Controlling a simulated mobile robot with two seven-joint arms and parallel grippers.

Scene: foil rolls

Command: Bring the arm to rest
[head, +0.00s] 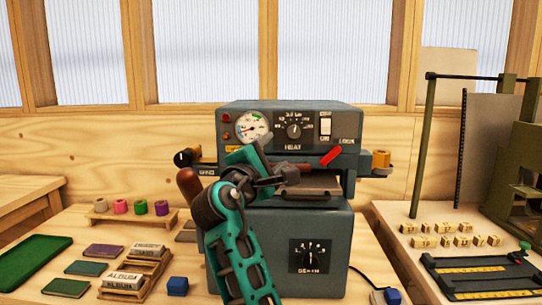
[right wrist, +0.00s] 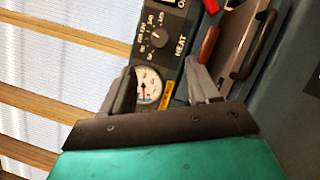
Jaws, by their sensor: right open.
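My right gripper (head: 278,176) is raised in front of the grey-blue foil machine (head: 283,225), near its slot. In the right wrist view the two fingers of the right gripper (right wrist: 160,82) are apart with nothing between them. The machine's gauge (right wrist: 147,85) and heat dial (right wrist: 159,39) show beyond the fingers. An orange-gold roll (head: 380,159) sits at the machine's right side and a black roll (head: 183,158) at its left side. My arm hides part of the machine's left front. My left gripper is not in view.
Several coloured rolls (head: 140,207) stand on a wooden rack at left. Small books (head: 104,251), a green tray (head: 32,262) and a blue cube (head: 177,286) lie on the left table. The right table (head: 415,260) holds gold blocks (head: 465,240) and a green frame (head: 424,140).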

